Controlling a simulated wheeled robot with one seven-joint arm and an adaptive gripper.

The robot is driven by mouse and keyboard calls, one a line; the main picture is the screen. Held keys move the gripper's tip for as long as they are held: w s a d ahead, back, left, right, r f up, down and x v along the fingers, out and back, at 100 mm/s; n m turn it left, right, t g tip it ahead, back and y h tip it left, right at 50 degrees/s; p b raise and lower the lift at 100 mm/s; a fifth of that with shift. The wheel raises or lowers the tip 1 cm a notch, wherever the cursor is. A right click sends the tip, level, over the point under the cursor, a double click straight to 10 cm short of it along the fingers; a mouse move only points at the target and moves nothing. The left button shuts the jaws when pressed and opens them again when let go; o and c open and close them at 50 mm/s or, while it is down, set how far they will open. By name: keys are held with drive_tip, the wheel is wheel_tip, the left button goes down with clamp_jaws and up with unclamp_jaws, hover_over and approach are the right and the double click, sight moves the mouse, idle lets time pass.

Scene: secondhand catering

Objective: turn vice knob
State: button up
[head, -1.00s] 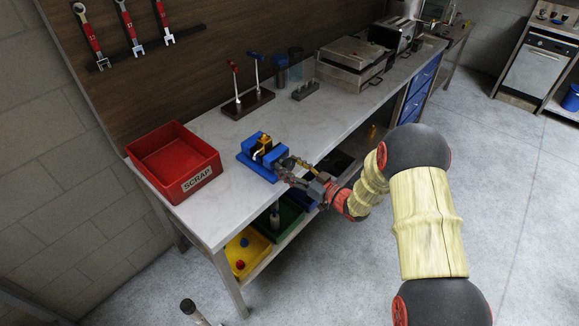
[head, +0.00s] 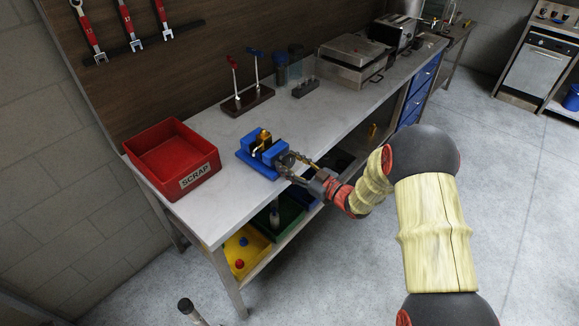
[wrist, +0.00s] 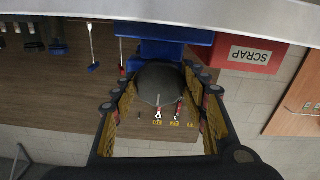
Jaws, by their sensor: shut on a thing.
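In the wrist view the blue vice body (wrist: 155,45) is at the top, upside down. Its dark round knob (wrist: 160,84) sits between the two fingers of my gripper (wrist: 162,92). My gripper also shows in the head view (head: 290,165), at the front side of the vice. It is shut on the knob. The fingers partly cover the knob in the head view.
A red SCRAP bin (head: 172,160) stands left of the vice. A stand (head: 248,103) with small levers is behind it. A metal appliance (head: 354,60) is further along the bench. Yellow (head: 247,250) and green trays sit on the lower shelf. The bench top right of the vice is clear.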

drive_tip(key=o, duration=1.2)
drive_tip(key=shift+c, duration=0.2)
drive_tip(key=v, duration=1.2)
